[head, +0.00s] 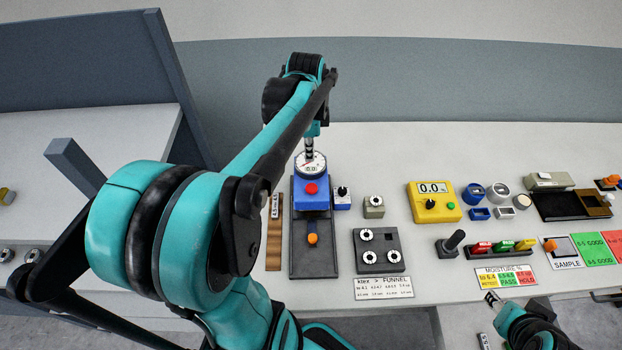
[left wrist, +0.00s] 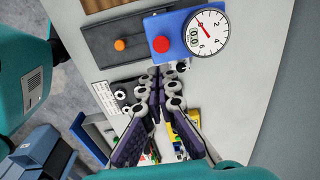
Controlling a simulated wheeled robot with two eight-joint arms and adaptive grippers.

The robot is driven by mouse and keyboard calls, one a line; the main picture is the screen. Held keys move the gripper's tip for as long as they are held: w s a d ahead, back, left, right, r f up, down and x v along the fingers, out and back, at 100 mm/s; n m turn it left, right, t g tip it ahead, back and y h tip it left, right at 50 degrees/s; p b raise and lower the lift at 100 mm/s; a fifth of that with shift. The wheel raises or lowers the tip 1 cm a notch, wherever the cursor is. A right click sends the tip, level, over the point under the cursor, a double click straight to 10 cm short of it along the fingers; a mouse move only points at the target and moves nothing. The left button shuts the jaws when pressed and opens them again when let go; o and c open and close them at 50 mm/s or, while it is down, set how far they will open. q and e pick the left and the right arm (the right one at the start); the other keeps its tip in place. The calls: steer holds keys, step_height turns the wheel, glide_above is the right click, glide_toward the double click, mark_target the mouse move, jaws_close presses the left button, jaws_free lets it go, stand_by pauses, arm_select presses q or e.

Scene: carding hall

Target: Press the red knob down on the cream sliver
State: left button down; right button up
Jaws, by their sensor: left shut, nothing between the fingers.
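The red knob (head: 311,188) sits on a blue block (head: 312,203) with a round white dial (head: 310,164), on a black base plate (head: 308,264). In the left wrist view the red knob (left wrist: 162,43) and dial (left wrist: 206,31) lie just beyond my fingertips. My left gripper (head: 309,150) is shut and empty, above the dial end of the block. Its fingers (left wrist: 156,72) point toward the block and appear apart from the knob. I cannot make out the cream sliver. My right gripper (head: 491,298) is low at the right, far from the block; its finger gap is unclear.
An orange knob (head: 312,239) is on the base plate's near part. A wooden strip (head: 274,243) lies left of it. A small blue box with a dial (head: 342,200) and a grey plate with white rings (head: 380,253) stand right. A yellow meter (head: 434,203) is farther right.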

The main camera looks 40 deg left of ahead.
mark_target(311, 189)
arm_select(q)
steer(key=f+b, duration=0.1)
steer(key=f, duration=0.3)
steer(key=f+b, duration=0.1)
steer(key=f, duration=0.4)
steer(key=f+b, duration=0.1)
steer(key=f, duration=0.4)
steer(key=shift+w, duration=0.35)
step_height(311, 189, down, 2)
steer(key=shift+b, duration=0.85)
steer(key=shift+s+r, duration=0.15)
